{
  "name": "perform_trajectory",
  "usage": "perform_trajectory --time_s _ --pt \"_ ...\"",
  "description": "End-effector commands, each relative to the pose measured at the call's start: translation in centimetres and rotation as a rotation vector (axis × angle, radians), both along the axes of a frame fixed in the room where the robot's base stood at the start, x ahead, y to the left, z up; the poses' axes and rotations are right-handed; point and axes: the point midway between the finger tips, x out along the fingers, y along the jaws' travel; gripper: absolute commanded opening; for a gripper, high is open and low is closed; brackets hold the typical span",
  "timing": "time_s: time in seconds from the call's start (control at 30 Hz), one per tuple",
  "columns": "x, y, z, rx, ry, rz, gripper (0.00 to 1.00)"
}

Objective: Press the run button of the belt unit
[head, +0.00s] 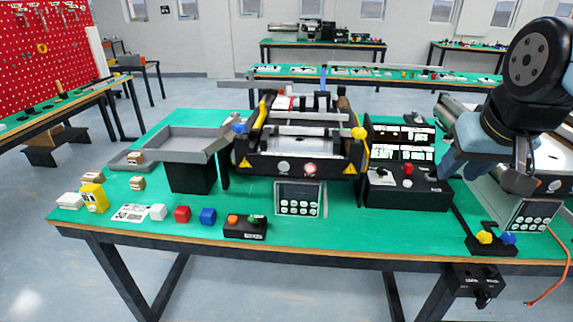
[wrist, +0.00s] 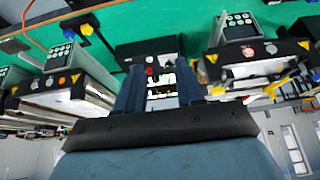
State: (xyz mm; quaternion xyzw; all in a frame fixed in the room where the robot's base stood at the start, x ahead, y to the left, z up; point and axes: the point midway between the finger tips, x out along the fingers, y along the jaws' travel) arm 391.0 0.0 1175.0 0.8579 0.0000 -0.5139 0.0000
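The belt unit (head: 305,140) stands mid-table, with a white and a red round button on its dark front face. A grey keypad panel (head: 299,198) stands before it. A small black box (head: 246,228) with an orange and a green button lies front left. Right of the belt unit, a black control box (head: 408,190) carries a red button and knobs below lit displays. I cannot read which button is run. My gripper (wrist: 160,88) is open and empty; in the wrist view the control box (wrist: 145,50) shows beyond its fingers. In the head view my gripper is above the table, right of that box.
A second belt unit with its keypad (head: 532,214) stands at the right, partly hidden by my arm. The table's front strip is mostly clear.

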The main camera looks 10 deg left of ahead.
Motion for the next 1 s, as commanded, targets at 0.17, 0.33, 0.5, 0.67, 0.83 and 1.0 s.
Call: perform_trajectory --time_s 0.17,0.33,0.5,0.67,0.83,1.0 --pt "0.0 0.0 0.0 0.0 0.0 0.0 0.2" --pt "0.0 0.0 0.0 0.0 0.0 0.0 0.03" --pt "0.0 0.0 0.0 0.0 0.0 0.0 0.0" --pt "0.0 0.0 0.0 0.0 0.0 0.0 0.0" --pt "0.0 0.0 0.0 0.0 0.0 0.0 0.0" --pt "0.0 0.0 0.0 0.0 0.0 0.0 0.0"
